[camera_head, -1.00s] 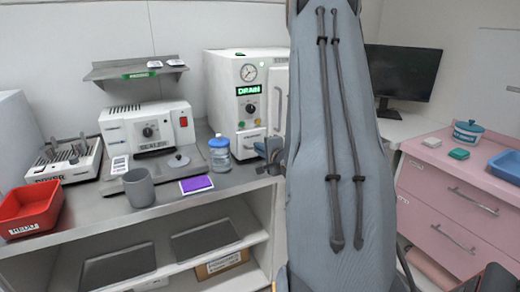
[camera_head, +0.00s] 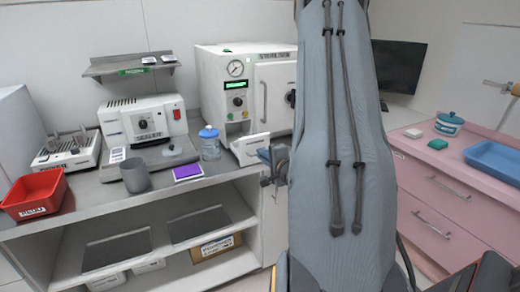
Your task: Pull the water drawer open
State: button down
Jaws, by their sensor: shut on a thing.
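The white autoclave (camera_head: 212,85) stands on the steel counter with a round gauge and a lit green display. The water drawer (camera_head: 249,149) is low on its front and sticks out toward me, past the front panel. My gripper (camera_head: 268,157) is at the drawer's right front edge, shut on the drawer. The exact grip is small and partly hidden by my own wrist. My arm covers the right part of the autoclave.
A clear water bottle with a blue cap (camera_head: 210,144) stands just left of the drawer. A purple pad (camera_head: 188,172), a grey cup (camera_head: 135,175) and a red tray (camera_head: 36,193) are farther left. A pink cabinet (camera_head: 437,203) stands at right.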

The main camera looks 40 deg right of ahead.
jog(key=shift+a, duration=0.15)
jog(key=c, duration=1.9)
grip_release()
jog(key=b+v, duration=0.1)
jog(key=v, duration=0.6)
jog(key=shift+s, duration=0.4)
jog(key=shift+r, duration=0.1)
